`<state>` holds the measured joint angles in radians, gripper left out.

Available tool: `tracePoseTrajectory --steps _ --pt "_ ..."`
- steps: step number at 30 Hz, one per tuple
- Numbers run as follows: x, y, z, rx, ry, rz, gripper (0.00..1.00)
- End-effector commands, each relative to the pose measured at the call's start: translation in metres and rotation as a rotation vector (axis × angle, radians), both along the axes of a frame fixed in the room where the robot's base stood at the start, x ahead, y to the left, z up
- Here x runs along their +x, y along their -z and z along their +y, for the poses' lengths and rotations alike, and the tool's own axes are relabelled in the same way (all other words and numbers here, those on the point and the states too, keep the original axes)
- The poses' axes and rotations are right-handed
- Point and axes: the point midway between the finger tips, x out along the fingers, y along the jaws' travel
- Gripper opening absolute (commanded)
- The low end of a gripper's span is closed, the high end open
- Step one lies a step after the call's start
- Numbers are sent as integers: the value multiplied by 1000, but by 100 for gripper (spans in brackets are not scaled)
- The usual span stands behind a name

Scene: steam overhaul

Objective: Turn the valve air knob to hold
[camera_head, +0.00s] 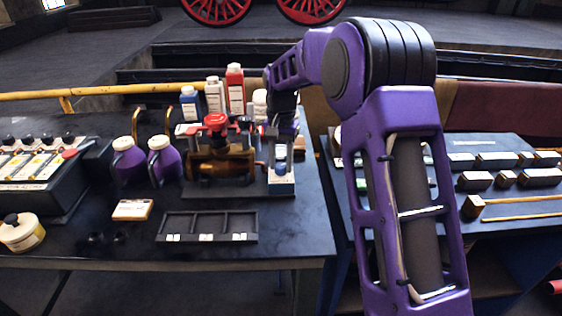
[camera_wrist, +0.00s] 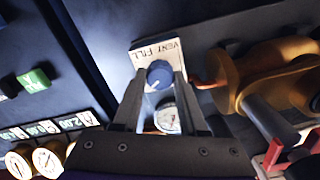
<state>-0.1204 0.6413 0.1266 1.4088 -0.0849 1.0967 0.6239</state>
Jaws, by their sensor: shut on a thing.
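The valve air knob (camera_wrist: 159,73) is a round blue knob on a pale label plate (camera_wrist: 144,57) that reads VENT and FILL in the wrist view. A small white mark shows at the knob's lower left edge; its exact setting is hard to read. My gripper (camera_wrist: 159,80) is shut on the knob, one finger on each side. A round gauge (camera_wrist: 167,118) shows between the fingers. In the head view the small valve air unit (camera_head: 281,180) stands beside the brass valve (camera_head: 222,161); my wrist is above it and hides the knob.
Purple jugs (camera_head: 163,158) stand left of the brass valve, with bottles (camera_head: 236,88) behind. A black divided tray (camera_head: 208,227) lies in front. In the wrist view the brass body (camera_wrist: 275,75) is close on the right. A second bench (camera_head: 500,222) is at the right.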

Motion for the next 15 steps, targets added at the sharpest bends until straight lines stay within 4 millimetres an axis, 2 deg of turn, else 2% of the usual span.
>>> tracePoseTrajectory --steps 8,15 --pt "0 -1 0 0 -39 0 0" --pt "0 -3 0 -1 -176 1 0"
